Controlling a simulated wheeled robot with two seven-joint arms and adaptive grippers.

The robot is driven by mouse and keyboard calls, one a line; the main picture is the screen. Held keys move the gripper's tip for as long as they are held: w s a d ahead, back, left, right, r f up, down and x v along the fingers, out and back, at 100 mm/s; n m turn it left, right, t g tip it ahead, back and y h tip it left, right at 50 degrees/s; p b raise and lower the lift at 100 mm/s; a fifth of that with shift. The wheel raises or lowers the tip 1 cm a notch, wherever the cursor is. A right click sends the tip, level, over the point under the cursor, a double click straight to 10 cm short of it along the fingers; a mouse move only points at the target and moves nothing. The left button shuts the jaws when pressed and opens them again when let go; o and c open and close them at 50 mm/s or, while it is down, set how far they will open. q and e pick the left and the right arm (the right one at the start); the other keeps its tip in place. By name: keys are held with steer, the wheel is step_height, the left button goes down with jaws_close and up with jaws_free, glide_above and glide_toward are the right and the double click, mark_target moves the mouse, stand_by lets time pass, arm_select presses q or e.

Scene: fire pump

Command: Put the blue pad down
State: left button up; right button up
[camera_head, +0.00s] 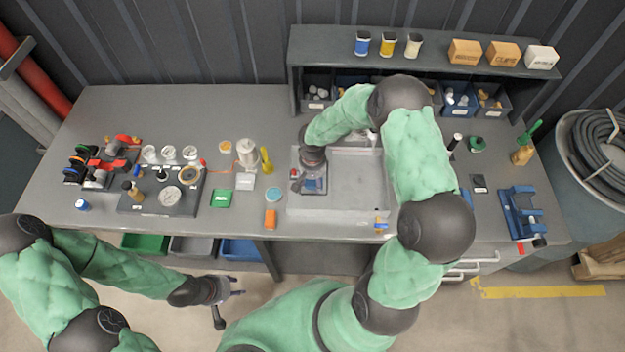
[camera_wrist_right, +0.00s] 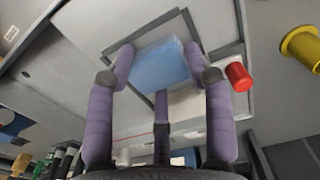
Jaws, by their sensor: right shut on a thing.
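My right gripper (camera_head: 313,180) points down over the left part of the shallow grey tray (camera_head: 352,210) on the workbench. In the right wrist view the blue pad (camera_wrist_right: 160,65) sits between the purple fingers of the right gripper (camera_wrist_right: 163,70). A dark square outline shows behind the pad; I cannot tell whether the pad touches a surface. My left gripper (camera_head: 228,298) hangs in front of the bench, with its fingers apart and empty.
A shelf (camera_head: 430,52) stands behind. A blue fixture (camera_head: 520,212) is at the right. The tray's middle looks bare.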

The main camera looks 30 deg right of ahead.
mark_target(313, 182)
steer(key=shift+r, duration=0.1)
steer(key=shift+f, duration=0.2)
steer(key=o, duration=1.2)
steer(key=shift+r, duration=0.15)
steer(key=shift+r, duration=0.2)
step_height(313, 182, up, 12)
steer(key=shift+f, duration=0.1)
